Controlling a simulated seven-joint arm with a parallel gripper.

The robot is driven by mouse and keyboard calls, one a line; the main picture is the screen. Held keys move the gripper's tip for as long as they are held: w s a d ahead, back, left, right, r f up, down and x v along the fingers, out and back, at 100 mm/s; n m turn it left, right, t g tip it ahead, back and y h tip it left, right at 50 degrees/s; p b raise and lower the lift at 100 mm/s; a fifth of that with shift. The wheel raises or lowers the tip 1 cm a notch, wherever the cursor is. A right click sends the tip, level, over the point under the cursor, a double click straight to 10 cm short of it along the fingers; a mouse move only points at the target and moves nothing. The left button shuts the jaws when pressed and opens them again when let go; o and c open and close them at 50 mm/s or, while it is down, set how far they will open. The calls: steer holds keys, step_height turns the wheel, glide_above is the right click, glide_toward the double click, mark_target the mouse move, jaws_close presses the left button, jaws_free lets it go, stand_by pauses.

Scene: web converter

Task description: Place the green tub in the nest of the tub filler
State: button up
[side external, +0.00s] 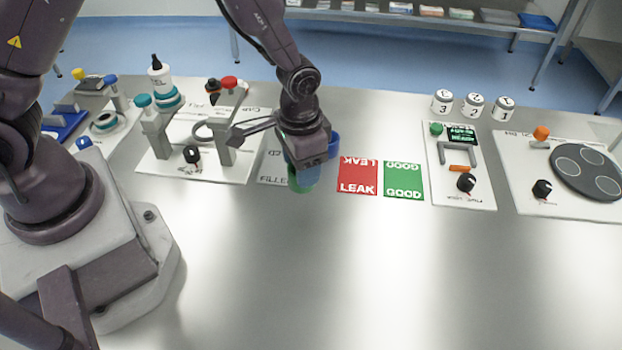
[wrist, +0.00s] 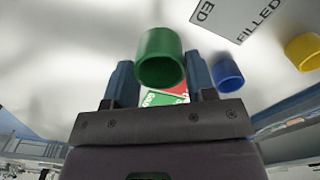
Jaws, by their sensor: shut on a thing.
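My gripper (side external: 303,166) is shut on the green tub (side external: 299,185) and holds it beside the pale mat marked FILLED (side external: 272,170). In the wrist view the green tub (wrist: 160,58) sits between the two fingers of my gripper (wrist: 161,78), with its round opening showing. In the side view the fingers and wrist hide much of it. To the left, a white station plate (side external: 165,168) carries two grey posts and a ring-shaped nest (side external: 203,132), which looks empty. I cannot read its label fully, so I cannot confirm it is the tub filler.
A blue tub (side external: 334,142) stands behind my gripper; the wrist view also shows a yellow tub (wrist: 303,52). Right of my gripper lie a red LEAK card (side external: 358,177) and a green GOOD card (side external: 403,181). The front of the table is clear.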

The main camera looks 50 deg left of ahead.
steer(key=shift+w+d+f, duration=0.15)
steer(key=shift+w+f, duration=0.65)
steer(key=shift+f, duration=0.2)
steer(key=shift+w+f, duration=0.1)
steer(key=shift+f, duration=1.5)
steer(key=o, duration=0.8)
steer(key=shift+f, duration=0.1)
steer(key=shift+o, duration=0.2)
